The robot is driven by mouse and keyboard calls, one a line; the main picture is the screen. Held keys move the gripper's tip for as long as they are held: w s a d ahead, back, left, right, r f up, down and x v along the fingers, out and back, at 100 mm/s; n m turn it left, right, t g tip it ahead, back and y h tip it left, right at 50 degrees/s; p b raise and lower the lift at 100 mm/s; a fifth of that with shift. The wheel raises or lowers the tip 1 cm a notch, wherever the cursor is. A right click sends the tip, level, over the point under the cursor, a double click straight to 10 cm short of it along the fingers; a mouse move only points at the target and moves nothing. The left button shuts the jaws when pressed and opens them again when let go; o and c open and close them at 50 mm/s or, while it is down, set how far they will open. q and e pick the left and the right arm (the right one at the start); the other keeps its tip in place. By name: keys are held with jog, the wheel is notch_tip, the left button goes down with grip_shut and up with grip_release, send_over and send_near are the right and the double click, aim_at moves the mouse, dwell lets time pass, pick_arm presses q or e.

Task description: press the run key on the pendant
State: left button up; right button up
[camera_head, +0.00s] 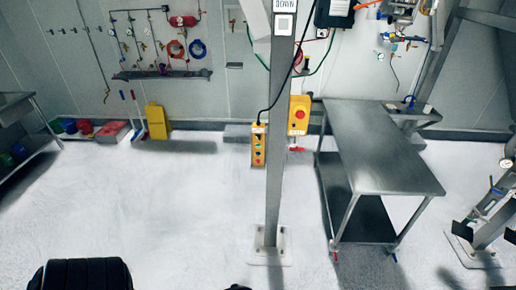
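The yellow pendant (258,146) hangs upright on a black cable in front of the left side of the grey steel post (279,150). It has a column of small coloured buttons on its face. Their labels are too small to read, so I cannot tell which one is the run key. Neither of my grippers can be made out, and nothing is touching the pendant. A dark rounded shape (85,275) at the bottom left edge may be part of me; no fingers show on it.
A yellow box with a red button (299,115) is on the post's right side. A steel table (385,160) stands to the right. A yellow floor sign (157,121) and a left-hand shelf (20,150) stand further back. The floor left of the post is clear.

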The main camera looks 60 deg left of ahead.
pick_arm(q)
grip_shut()
dwell(1.5)
